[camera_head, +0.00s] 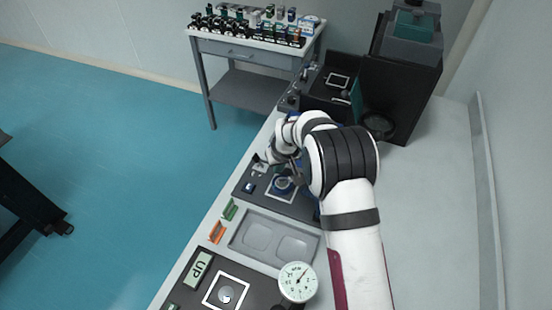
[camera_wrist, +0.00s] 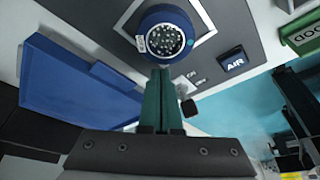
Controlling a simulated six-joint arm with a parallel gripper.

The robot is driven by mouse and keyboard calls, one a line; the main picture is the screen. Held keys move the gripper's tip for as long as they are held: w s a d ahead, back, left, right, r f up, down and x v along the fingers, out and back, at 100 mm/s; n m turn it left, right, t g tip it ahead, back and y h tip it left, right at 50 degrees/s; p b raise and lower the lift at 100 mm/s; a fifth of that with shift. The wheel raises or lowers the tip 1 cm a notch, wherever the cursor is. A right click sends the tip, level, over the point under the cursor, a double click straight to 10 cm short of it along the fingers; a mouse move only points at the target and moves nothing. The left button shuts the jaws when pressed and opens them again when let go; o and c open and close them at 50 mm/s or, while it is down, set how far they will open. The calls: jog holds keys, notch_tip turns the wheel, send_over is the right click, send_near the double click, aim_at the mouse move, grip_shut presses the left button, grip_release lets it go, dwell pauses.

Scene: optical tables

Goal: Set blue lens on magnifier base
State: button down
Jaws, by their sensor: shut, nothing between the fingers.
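A round blue piece (camera_wrist: 168,38) with a dotted silver face sits inside a white square outline on a dark panel. It also shows in the head view as a blue ring (camera_head: 282,186). I cannot tell whether it is the blue lens, the magnifier base or another fixture. My gripper (camera_wrist: 163,72) has green fingers pressed together and empty, with the tips close beside the blue piece's rim. Whether they touch it is unclear. In the head view my arm largely hides the gripper. No other piece is clearly recognisable as the lens or base.
A large blue slab (camera_wrist: 80,85) fills the wrist view's left side. Grey trays (camera_head: 275,241), a dial gauge (camera_head: 298,281), and green (camera_head: 230,209) and orange (camera_head: 216,232) signs stand nearer. A dark machine (camera_head: 400,85) stands behind.

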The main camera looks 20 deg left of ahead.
aim_at(280, 176)
jog(key=shift+s+d, duration=0.1)
jog(key=shift+s+d, duration=0.55)
jog(key=shift+s, duration=0.15)
jog(key=w+a, duration=0.2)
jog(key=shift+w+a, duration=0.1)
jog(key=shift+w, duration=0.2)
jog(key=shift+w+a+r, duration=0.15)
jog(key=shift+w+r, duration=0.05)
jog(key=shift+r, duration=0.4)
jog(key=v, duration=0.9)
jog(key=shift+s+f, duration=0.1)
